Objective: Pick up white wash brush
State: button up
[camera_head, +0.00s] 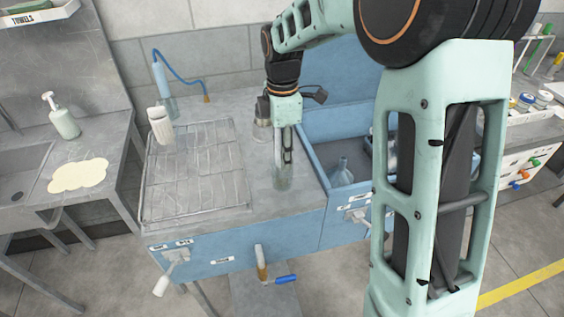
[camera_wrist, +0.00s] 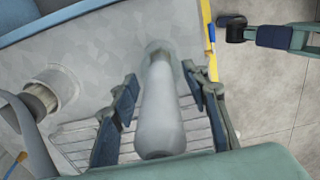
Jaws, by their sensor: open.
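A pale white-grey rounded shaft (camera_wrist: 161,118) stands between my fingers in the wrist view, its far end by a clear jar-like base. It appears to be the wash brush's handle, but no bristles show. My gripper (camera_wrist: 160,76) is open, with one finger on each side of the shaft and gaps between. In the head view my gripper (camera_head: 285,150) points down over the bench near its front edge. A clear jar-like shape (camera_head: 282,181) shows at its fingertips, and the shaft is mostly hidden there.
A wire rack (camera_head: 195,180) lies left on the grey bench, with a white ribbed cylinder (camera_head: 160,126) at its back. A metal cup (camera_head: 262,128) is behind my gripper.

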jog(key=shift+c, duration=0.3)
grip_shut()
jog(key=shift+r, duration=0.1)
notch_tip(320, 180, up, 12)
jog(key=shift+p, duration=1.1)
jog(key=w+d+f+p, duration=0.1)
jog(key=w+d+p, duration=0.3)
jog(key=d, duration=0.6)
jog(key=w+d+f+p, duration=0.1)
jog(key=w+d+p, duration=0.4)
jog(key=w+d, duration=0.4)
jog(key=shift+d+f, duration=0.35)
jog(key=shift+d, duration=0.6)
